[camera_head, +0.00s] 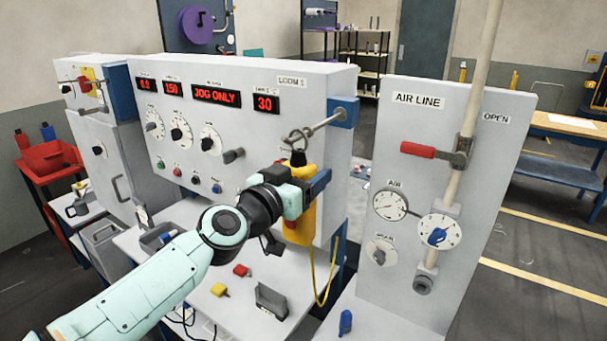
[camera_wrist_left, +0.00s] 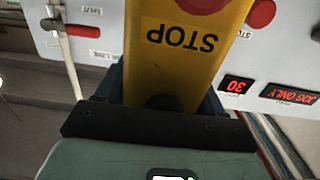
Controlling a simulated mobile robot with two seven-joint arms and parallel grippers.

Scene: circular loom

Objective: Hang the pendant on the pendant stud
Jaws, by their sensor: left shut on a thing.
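The pendant (camera_head: 305,216) is a yellow box with a dark top, a metal hook ring (camera_head: 298,138) above it and a yellow cable below. My left gripper (camera_head: 312,190) is shut on the pendant's body and holds it upright in front of the loom panel's right end. In the left wrist view the yellow pendant (camera_wrist_left: 182,55) shows STOP lettering and part of a red button between the fingers. The pendant stud (camera_head: 326,123) is a metal rod sticking out from a blue block (camera_head: 343,112). The ring is at or near the stud's free end; I cannot tell whether it is around it. My right gripper is not in view.
The grey loom panel (camera_head: 330,80) with displays and knobs stands behind the gripper. The air line board (camera_head: 460,110), with a red-handled valve (camera_head: 418,150) and gauges, stands to the right. A grey holder (camera_head: 271,300) and coloured pieces lie on the table below.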

